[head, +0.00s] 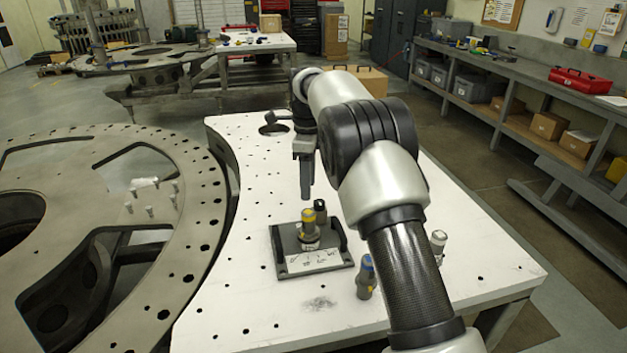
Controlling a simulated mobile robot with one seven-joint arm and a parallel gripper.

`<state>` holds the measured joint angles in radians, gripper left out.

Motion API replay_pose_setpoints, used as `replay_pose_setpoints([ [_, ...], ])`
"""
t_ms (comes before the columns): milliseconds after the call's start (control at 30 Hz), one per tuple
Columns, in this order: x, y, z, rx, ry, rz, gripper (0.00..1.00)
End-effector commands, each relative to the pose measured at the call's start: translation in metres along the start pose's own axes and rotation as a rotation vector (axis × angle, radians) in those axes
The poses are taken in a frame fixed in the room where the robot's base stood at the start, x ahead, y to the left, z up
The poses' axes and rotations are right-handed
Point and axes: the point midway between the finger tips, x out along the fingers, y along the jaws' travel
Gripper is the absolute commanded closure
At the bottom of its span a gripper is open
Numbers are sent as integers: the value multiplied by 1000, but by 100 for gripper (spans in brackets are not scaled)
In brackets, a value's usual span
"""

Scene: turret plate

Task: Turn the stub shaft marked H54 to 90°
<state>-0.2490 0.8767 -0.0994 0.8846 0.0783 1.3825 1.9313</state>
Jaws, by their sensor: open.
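A dark grey fixture (283,258) with raised side walls stands on the white table, with a white label plate (315,261) on its front. A grey stub shaft with a yellow cap (308,226) stands upright in it. A dark-topped post (320,209) shows just behind, partly hidden. The marking H54 and the angle marks are too small to read. My gripper (306,192) points down above the fixture, a little behind the yellow cap and apart from it. It is open and empty; its fingers are seen nearly edge-on.
A blue-topped piece (366,278) and a pale grey piece (438,243) stand upright right of the fixture, beside my arm. The white table (240,310) has small holes and a dark smudge. A large metal ring plate (190,240) borders it at left. The table's front left is mostly clear.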

Motion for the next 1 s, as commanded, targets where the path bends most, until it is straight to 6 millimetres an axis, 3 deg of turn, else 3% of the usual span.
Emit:
replay_pose_setpoints([
  [1000, 86, 0, 0, 3, 1, 2, 56],
])
